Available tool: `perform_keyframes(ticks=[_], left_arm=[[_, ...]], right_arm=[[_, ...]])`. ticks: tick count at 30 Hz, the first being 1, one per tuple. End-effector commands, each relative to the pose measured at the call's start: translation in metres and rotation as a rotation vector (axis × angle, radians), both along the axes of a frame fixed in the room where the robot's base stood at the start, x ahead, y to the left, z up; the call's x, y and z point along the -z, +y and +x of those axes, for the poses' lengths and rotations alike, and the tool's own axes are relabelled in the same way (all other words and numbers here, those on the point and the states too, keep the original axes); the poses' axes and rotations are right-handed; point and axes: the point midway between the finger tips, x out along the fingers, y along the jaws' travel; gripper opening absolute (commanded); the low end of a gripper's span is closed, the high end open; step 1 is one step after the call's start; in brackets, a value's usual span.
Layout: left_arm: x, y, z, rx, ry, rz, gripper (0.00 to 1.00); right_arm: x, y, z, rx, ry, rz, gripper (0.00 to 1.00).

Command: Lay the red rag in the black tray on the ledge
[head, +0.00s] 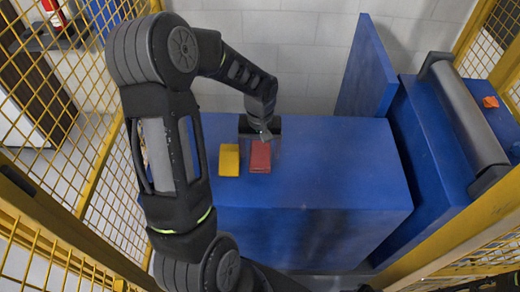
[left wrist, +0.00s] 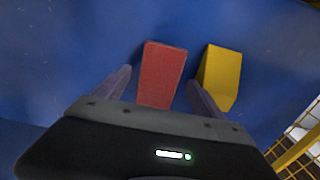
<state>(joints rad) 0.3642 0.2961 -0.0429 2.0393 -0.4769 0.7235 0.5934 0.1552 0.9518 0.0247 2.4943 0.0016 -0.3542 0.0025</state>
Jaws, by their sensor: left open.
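The red rag (head: 260,160), a flat folded block, lies on the blue surface in the head view. It also shows in the left wrist view (left wrist: 161,75). My left gripper (head: 260,146) is open right above the rag, at its far end. In the left wrist view the two fingers of this gripper (left wrist: 158,85) stand on either side of the rag, with nothing visibly gripped. I cannot make out a black tray in either view. My right gripper is not in view.
A yellow folded block (head: 229,160) lies close to the left of the rag. A blue panel (head: 367,66) stands at the back right. Beyond it are a grey roller (head: 467,112) and a small orange thing (head: 490,102). Yellow mesh fencing (head: 95,195) flanks the blue surface. Its right part is clear.

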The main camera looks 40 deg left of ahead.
Motion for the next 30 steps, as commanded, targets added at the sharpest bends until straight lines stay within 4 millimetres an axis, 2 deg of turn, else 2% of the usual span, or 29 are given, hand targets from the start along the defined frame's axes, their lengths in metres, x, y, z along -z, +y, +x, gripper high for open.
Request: perform_keyframes(ticks=[5, 12, 18, 22, 30], left_arm=[[-0.025, 0.001, 0.002, -0.001, -0.006, 0.002, 0.80], [-0.075, 0.001, 0.002, 0.000, -0.008, 0.002, 0.80], [-0.108, 0.000, 0.001, 0.000, -0.004, 0.001, 0.80], [-0.117, 0.000, 0.000, 0.001, -0.002, 0.000, 0.80], [-0.118, 0.000, 0.000, 0.000, -0.001, 0.000, 0.80]], right_arm=[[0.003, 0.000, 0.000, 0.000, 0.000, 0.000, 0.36], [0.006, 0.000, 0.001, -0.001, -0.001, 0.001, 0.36], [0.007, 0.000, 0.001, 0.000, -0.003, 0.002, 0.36], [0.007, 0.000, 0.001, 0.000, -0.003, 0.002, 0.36], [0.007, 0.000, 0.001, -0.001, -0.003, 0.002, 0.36]])
